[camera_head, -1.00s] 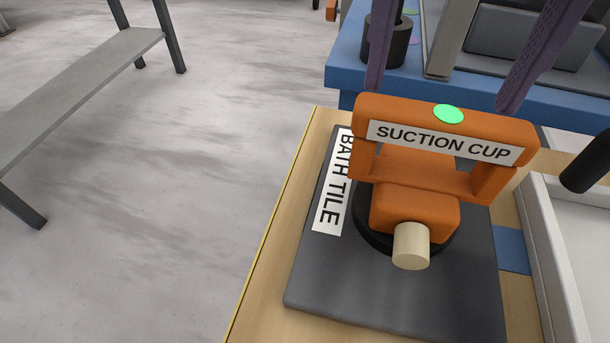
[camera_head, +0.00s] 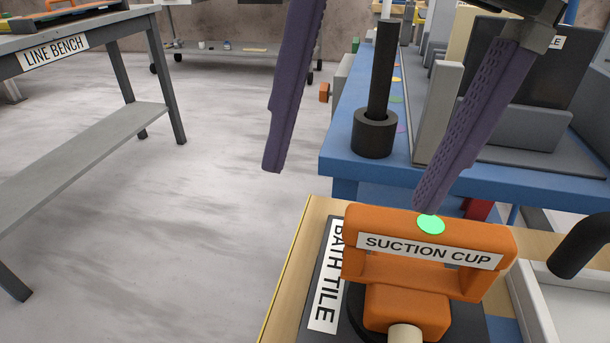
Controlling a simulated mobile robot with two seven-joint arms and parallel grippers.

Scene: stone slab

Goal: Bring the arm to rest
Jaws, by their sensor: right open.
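My right gripper (camera_head: 348,182) comes in from the top with its two long purple fingers spread wide apart, open and empty. An orange suction cup (camera_head: 410,275) with a lettered label and a green dot on its handle stands on a dark bath tile (camera_head: 326,275) at the lower right. The right-hand fingertip shows just above the green dot; I cannot tell whether it touches. The left-hand fingertip is over the floor, left of the cup. The lower part of the cup and tile is cut off by the picture edge. My left gripper is not in view.
The tile lies on a wooden surface (camera_head: 288,290) with a white tray (camera_head: 545,300) at right. Behind is a blue bench (camera_head: 345,163) with a black post (camera_head: 378,110) and grey blocks. The line bench (camera_head: 105,28) stands at left. Floor between is clear.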

